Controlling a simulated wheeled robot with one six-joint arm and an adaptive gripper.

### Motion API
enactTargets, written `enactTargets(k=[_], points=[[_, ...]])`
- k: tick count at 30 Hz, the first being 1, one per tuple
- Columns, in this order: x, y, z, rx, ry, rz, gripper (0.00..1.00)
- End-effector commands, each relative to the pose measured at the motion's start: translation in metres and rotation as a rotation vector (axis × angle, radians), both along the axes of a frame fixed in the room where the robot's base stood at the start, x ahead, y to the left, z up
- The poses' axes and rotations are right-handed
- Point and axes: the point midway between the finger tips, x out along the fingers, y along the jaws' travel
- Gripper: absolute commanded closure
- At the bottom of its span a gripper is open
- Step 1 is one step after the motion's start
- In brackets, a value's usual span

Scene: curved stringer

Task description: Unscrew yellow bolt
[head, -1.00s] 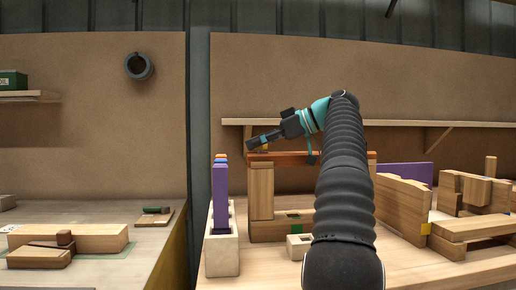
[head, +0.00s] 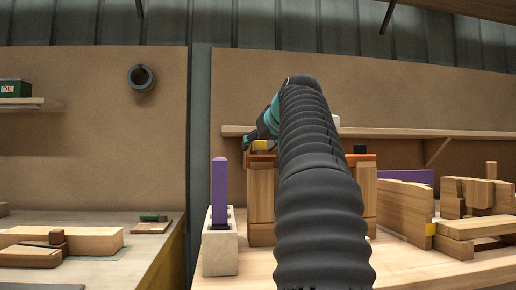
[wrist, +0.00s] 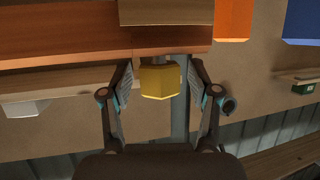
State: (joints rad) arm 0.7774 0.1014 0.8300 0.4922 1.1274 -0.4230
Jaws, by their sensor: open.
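The yellow bolt (head: 260,146) stands at the left end of the reddish-brown top plank (head: 262,159) of a wooden frame. In the wrist view the yellow bolt (wrist: 160,82) shows as a faceted block beside the edge of the wooden plank (wrist: 100,45). My gripper (wrist: 158,70) is open, with one finger on each side of the bolt and visible gaps between. In the head view my gripper (head: 248,141) is by the bolt at the left and is mostly hidden behind my arm.
A dark bolt-like piece (head: 360,149) sits at the plank's right end. A purple block (head: 219,185) stands in a white holder (head: 220,250) at left. Orange (wrist: 232,18) and blue (wrist: 303,22) blocks show in the wrist view. More wooden parts (head: 405,210) stand at right.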

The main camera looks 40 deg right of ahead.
Motion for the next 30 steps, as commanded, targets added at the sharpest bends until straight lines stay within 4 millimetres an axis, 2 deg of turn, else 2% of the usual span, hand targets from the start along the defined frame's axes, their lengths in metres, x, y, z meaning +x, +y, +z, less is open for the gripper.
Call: enactTargets(k=[6,21,22,29,30], points=[[0.0002,-0.0002,0.0004,-0.002,-0.001,-0.061,0.39],[0.0002,-0.0005,0.0000,0.000,0.000,-0.060,0.39],[0.0002,-0.0005,0.0001,0.000,0.000,-0.060,0.41],[0.0002,-0.0005,0.0001,0.000,0.000,-0.060,0.99],[0.0003,-0.0005,0.0000,0.000,0.000,-0.060,0.99]])
